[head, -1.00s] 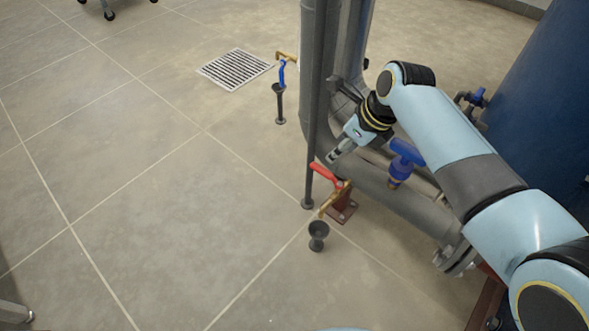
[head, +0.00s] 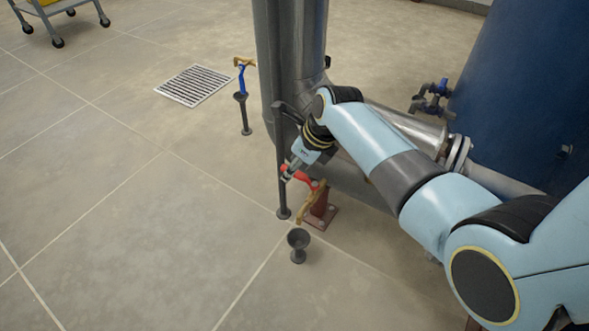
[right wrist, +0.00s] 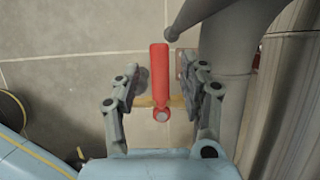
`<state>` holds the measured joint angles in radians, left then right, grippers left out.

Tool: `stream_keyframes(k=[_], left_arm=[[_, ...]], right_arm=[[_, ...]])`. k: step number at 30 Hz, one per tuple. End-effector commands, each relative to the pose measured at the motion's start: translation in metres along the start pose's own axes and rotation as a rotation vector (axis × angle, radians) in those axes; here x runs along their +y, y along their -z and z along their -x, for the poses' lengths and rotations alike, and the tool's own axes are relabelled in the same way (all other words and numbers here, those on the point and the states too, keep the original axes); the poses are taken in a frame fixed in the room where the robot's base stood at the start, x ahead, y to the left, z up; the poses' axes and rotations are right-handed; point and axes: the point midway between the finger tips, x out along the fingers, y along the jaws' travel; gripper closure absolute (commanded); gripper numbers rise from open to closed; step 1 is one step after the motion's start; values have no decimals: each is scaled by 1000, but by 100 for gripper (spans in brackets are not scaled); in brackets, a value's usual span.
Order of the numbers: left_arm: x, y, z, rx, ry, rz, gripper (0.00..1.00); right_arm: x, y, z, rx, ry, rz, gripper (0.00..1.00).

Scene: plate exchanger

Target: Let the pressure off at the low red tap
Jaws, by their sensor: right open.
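The low red tap has a red lever (head: 301,176) on a brass body and spout (head: 311,203), low beside the grey pipe. My right gripper (head: 287,174) is at the lever and hides part of it. In the right wrist view the red lever (right wrist: 160,75) lies between the two open fingers of the right gripper (right wrist: 167,78), with a visible gap on each side. The brass pipe (right wrist: 150,101) crosses behind the lever. A dark funnel cup (head: 298,240) stands on the floor just below the spout. My left gripper is out of view.
A thin grey post (head: 283,190) stands close to the left of the tap. A second tap with a blue lever (head: 242,79) is farther back, near a floor grate (head: 194,85). A big blue tank (head: 520,90) is at the right.

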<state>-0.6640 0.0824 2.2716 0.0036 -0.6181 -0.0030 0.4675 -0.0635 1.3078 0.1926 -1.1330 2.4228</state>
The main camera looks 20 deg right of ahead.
Motion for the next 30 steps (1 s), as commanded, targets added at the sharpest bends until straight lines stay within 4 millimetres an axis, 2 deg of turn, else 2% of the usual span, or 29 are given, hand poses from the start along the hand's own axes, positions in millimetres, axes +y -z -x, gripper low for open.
stream_keyframes(k=[11, 21, 30], left_arm=[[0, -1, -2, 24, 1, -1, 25], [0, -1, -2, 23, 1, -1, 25], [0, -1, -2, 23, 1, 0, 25]], right_arm=[[0, -1, -2, -1, 0, 0, 57], [0, 0, -2, -1, 0, 0, 100], [0, 0, -3, 0, -1, 0, 100]])
